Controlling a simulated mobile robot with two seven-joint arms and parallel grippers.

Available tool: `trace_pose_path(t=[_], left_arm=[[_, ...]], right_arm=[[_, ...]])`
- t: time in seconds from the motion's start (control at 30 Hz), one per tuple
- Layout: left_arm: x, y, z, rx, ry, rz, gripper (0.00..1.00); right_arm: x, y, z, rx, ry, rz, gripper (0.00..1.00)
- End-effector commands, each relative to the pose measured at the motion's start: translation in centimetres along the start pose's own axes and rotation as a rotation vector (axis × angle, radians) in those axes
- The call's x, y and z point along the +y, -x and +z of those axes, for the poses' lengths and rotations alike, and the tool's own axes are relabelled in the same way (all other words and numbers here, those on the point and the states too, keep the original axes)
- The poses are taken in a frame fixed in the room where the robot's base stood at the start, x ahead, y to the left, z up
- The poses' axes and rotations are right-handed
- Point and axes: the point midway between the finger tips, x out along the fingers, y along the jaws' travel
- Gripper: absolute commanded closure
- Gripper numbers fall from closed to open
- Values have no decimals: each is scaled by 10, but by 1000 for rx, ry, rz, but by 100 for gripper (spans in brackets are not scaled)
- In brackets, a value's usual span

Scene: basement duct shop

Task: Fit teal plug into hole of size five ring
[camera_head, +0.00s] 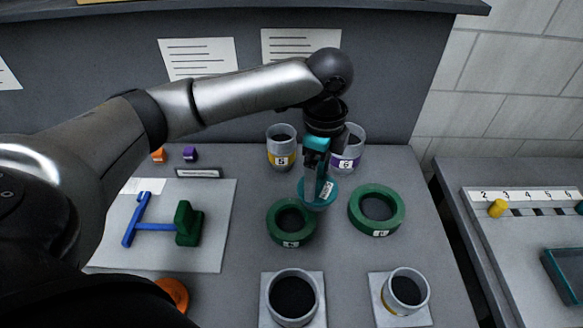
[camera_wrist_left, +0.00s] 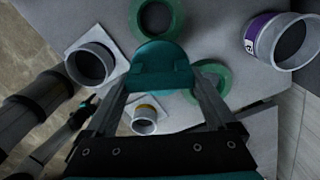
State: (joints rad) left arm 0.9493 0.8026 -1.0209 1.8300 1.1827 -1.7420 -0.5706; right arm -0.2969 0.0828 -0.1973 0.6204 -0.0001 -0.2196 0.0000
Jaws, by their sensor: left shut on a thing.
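My left gripper (camera_head: 318,178) is shut on the teal plug (camera_head: 317,196), a round disc with a white label, held above the table. The plug also shows between the fingers in the left wrist view (camera_wrist_left: 160,62). In the head view it appears just behind and right of the left green ring (camera_head: 274,225), slightly overlapping its rim. A second green ring (camera_head: 358,217) lies to the right. Both rings are flat with dark holes. Their small front labels are too small to read surely.
A yellow-banded cup (camera_head: 271,157) marked 5 and a purple-banded cup (camera_head: 357,148) stand behind. A grey cup (camera_head: 292,319) and another yellow-banded cup (camera_head: 404,308) stand in front on pale plates. A blue piece (camera_head: 153,226) and green block (camera_head: 187,225) lie on a sheet at left.

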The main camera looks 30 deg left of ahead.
Motion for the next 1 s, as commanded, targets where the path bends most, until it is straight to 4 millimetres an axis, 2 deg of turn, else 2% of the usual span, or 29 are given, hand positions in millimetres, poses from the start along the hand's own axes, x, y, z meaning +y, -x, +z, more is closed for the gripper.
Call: trace_pose_path(t=[0.03, 0.7, 1.0], left_arm=[[0, 1, 3, -1, -62, 2, 80], [0, -24, 44, -2, -969, 1, 80], [2, -32, 55, -2, -1189, -1, 80]], right_arm=[[0, 8, -1, 0, 0, 0, 50], [-3, 58, -4, -3, 2, -5, 50], [-4, 68, -4, -3, 2, -7, 50]])
